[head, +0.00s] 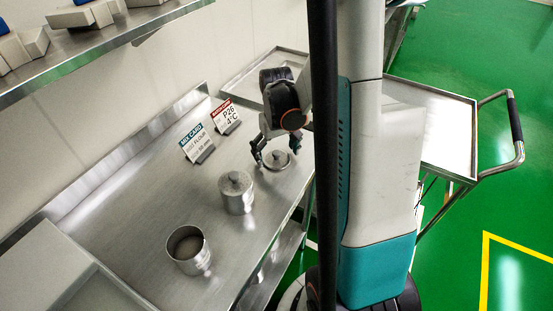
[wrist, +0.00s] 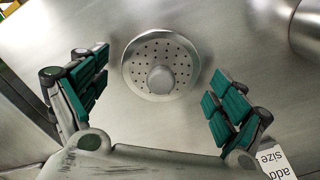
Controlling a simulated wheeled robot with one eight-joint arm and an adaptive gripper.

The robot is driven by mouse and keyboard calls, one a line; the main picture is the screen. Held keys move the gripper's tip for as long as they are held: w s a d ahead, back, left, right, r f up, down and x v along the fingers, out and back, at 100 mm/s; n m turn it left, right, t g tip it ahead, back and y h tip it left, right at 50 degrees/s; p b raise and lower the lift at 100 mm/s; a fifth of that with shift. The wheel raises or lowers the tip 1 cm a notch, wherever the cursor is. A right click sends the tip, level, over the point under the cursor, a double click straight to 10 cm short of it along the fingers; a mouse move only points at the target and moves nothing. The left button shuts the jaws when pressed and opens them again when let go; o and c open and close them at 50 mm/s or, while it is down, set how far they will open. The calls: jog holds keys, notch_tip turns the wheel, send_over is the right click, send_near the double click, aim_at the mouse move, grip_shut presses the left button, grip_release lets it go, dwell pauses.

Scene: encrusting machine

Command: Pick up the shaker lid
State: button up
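The shaker lid (head: 277,161) is a round metal disc with small holes and a central knob. It lies on the steel table, and it also shows whole in the wrist view (wrist: 142,70), knob toward me. My gripper (head: 275,148) is above the lid with its fingers apart. In the wrist view my gripper (wrist: 160,75) has one green-padded finger on each side of the lid, with gaps between pads and rim. It holds nothing.
The mix card (head: 197,144) and a red-headed card (head: 226,117) stand behind. A wheeled cart (head: 450,130) is at the right.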

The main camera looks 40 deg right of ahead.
jog(key=c, duration=1)
jog(key=shift+s, duration=0.1)
